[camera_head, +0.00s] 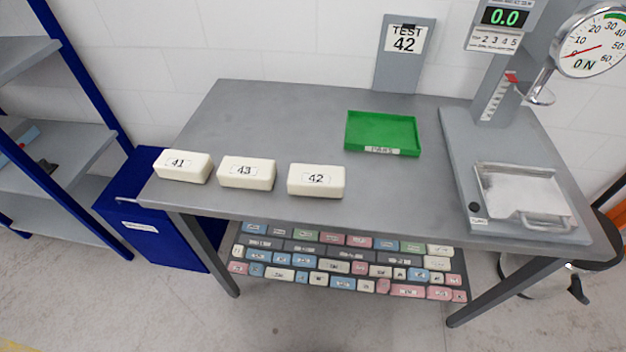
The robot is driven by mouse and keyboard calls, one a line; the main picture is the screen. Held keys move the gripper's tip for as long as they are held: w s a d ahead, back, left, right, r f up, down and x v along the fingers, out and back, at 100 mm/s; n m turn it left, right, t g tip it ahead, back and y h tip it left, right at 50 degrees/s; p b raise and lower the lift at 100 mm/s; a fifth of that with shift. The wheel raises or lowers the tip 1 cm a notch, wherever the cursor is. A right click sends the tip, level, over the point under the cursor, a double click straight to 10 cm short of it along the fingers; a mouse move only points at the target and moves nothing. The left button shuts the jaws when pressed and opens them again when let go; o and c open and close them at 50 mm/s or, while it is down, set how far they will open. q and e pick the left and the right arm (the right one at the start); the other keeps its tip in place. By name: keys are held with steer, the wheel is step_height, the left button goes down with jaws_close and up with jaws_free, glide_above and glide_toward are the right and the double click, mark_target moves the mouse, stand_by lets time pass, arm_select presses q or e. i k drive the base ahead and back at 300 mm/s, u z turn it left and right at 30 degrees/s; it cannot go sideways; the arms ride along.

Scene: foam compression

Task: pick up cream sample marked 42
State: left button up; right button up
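The cream sample marked 42 (316,180) lies flat near the front edge of the grey table (270,125). It is the rightmost of three similar cream blocks in a row. The block marked 43 (247,172) lies to its left, and the block marked 41 (182,166) is at the far left. Gaps separate the blocks. A sign on the wall side of the table (405,45) reads TEST 42. Neither of my grippers shows in the head view.
A green tray (383,132) sits toward the back, right of the middle. A test stand (490,150) with a dial gauge (590,42) and a metal plate fills the right end. A blue bin (150,225) and shelves stand left. Several coloured blocks lie on the lower shelf.

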mark_target(306, 180)
steer(key=u, duration=2.5)
steer(key=k, duration=2.35)
steer(key=z, duration=2.2)
